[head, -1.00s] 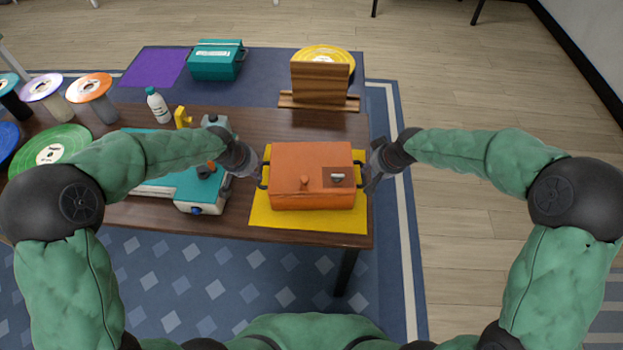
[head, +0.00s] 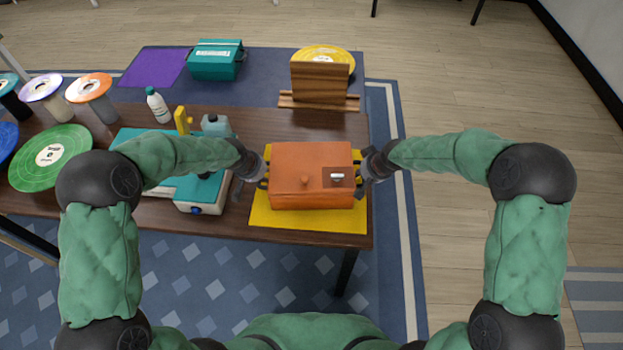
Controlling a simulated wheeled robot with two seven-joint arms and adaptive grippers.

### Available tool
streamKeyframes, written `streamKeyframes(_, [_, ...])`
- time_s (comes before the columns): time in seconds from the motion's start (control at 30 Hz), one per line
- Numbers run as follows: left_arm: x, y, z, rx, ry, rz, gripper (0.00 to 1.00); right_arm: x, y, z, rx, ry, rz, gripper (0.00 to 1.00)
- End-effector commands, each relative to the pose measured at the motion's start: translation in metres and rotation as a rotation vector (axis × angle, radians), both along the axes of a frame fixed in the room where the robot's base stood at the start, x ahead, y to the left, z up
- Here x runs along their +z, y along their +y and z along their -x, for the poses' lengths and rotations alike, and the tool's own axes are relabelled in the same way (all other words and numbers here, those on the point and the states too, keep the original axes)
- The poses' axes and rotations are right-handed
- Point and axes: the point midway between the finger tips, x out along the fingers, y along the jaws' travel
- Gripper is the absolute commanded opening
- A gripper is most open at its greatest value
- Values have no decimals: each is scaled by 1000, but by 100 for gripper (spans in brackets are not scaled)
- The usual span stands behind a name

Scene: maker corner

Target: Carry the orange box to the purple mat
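The orange box (head: 312,192) has a lid with a knob and a dark panel with a light handle on top. It sits on the yellow mat (head: 300,222) near the table's front right. My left gripper (head: 256,178) is at the box's left handle. My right gripper (head: 366,170) is at its right side, over the right handle, which it mostly hides. The fingers are small and dark against the handles, so I cannot tell whether either is closed on one. The purple mat (head: 153,67) lies bare at the back left, on a dark blue surface.
A teal box (head: 216,62) stands just right of the purple mat. A wooden stand (head: 320,82) with a yellow disc is behind the orange box. A white bottle (head: 158,106), a teal machine (head: 200,190) and several spools and discs occupy the left side.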

Motion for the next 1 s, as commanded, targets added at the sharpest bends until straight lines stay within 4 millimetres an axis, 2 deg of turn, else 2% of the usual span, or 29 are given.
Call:
streamKeyframes(0.07, [0,0,0,0,0,0,0,0,0,0,0,0,0,0])
streamKeyframes(0.57, [4,0,-1,1,-3,0,0,4,0,-1,-1,-3,0,0])
streamKeyframes(1.0, [30,1,-1,1,-4,0,0,30,0,-1,0,-3,0,0])
